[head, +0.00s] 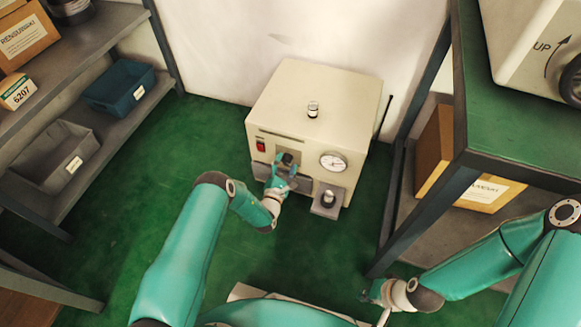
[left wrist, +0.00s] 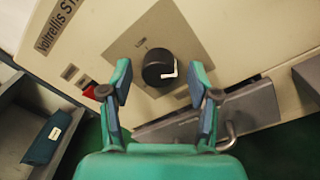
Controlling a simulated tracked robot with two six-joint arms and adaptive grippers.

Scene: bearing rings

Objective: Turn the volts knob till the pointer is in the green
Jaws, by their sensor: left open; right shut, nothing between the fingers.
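The cream machine (head: 315,105) stands on the green floor against the wall. Its volts knob (left wrist: 158,68) is black with a white mark, on a grey plate; in the head view it is a small dark spot (head: 288,158). My left gripper (head: 282,168) is in front of the knob. In the left wrist view its open fingers (left wrist: 160,78) show on either side of the knob, with gaps; I cannot tell how deep they reach. The round gauge (head: 333,162) is right of the knob; its pointer and any green band are too small to read. My right gripper (head: 372,292) is shut and empty, low right.
A red switch (head: 261,146) is left of the knob. A grey ledge with a metal handle (left wrist: 229,138) is below it. A small ledge (head: 327,202) holds a dark-and-metal part. Shelving (head: 112,50) stands left, a green-topped bench (head: 520,130) right.

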